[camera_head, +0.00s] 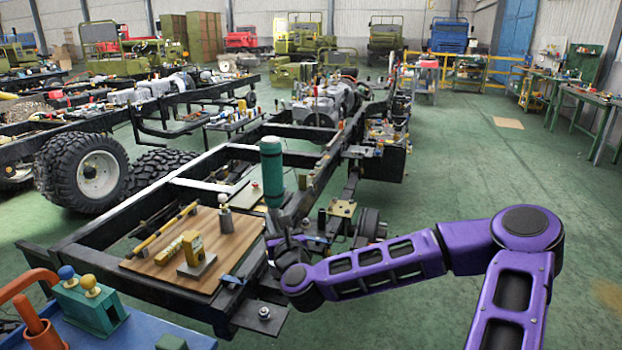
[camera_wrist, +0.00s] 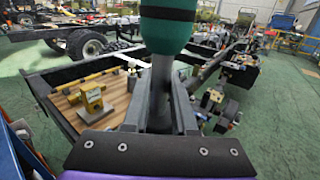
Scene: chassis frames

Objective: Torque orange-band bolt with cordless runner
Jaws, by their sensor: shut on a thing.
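My gripper (camera_head: 277,232) is shut on a tall green cylinder with a grey shaft (camera_head: 271,172), which I take to be the cordless runner. It stands about upright above the near right part of the black chassis frame. In the wrist view its green body (camera_wrist: 167,32) fills the top centre, and its grey shaft runs down between the fingers (camera_wrist: 160,105). A bolt head (camera_head: 264,313) sits on a black plate at the frame's near corner, below my gripper. I cannot make out an orange band on any bolt. The runner's lower end is hidden behind my gripper.
A wooden board (camera_head: 222,262) on the frame holds yellow blocks (camera_head: 193,248), a yellow bar (camera_head: 163,229) and a knobbed post (camera_head: 225,214). A blue bench with a green box (camera_head: 90,305) and orange handles stands near left. Green floor at right is open.

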